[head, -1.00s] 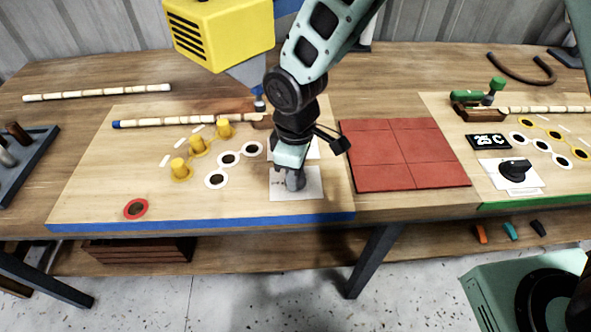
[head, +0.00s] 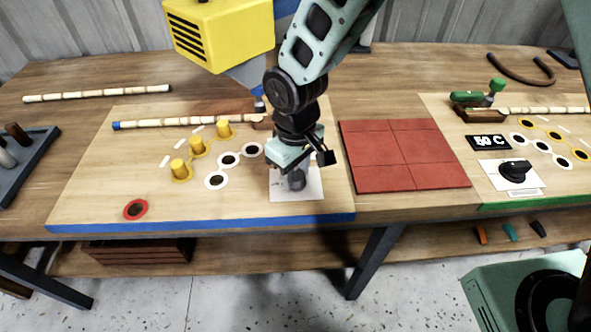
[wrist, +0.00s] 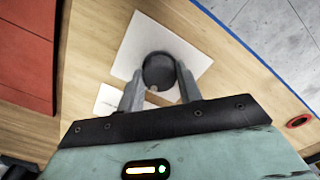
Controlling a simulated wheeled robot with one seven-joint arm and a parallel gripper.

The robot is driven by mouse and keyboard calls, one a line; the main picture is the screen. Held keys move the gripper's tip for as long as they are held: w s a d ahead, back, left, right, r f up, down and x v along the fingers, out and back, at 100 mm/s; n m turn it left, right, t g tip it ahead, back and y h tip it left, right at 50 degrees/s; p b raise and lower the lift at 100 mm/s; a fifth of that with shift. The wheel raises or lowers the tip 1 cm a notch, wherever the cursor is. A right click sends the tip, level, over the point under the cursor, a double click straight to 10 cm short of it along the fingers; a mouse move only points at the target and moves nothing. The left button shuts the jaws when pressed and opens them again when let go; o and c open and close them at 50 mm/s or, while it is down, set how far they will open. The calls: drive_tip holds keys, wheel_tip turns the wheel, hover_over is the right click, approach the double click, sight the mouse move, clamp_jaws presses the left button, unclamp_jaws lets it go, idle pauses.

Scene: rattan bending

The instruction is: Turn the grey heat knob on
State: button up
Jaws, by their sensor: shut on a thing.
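The grey heat knob (head: 297,179) stands on a white plate (head: 310,191) near the front edge of the blue-edged board. In the wrist view the knob (wrist: 159,71) shows as a dark round top between the two fingers. My gripper (wrist: 160,91) is shut on it, one finger on each side. In the head view my gripper (head: 294,168) comes down over the knob from above and hides part of it and the plate. A display (head: 488,142) on the right board reads what looks like 50 C.
A black knob (head: 515,170) sits on another white plate on the green-edged board at right. A red tiled mat (head: 404,155) lies right of my gripper. Yellow pegs (head: 198,146) and white rings (head: 228,159) stand to the left. A yellow machine (head: 219,32) hangs above, close to my arm.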

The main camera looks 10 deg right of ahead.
sight(296, 175)
drive_tip(key=o, duration=1)
drive_tip(key=shift+r, duration=0.1)
wheel_tip(296, 175, up, 17)
drive_tip(key=shift+r+b, duration=0.15)
drive_tip(key=shift+b, duration=0.25)
drive_tip(key=s+d+f, duration=0.2)
drive_tip(key=s+d, duration=0.3)
drive_tip(key=s, duration=0.4)
drive_tip(key=s+d+f, duration=0.1)
drive_tip(key=s+d, duration=0.4)
drive_tip(key=s, duration=0.4)
drive_tip(key=shift+f+m+y, duration=0.3)
drive_tip(key=shift+f+m, duration=0.05)
drive_tip(key=shift+m, duration=0.05)
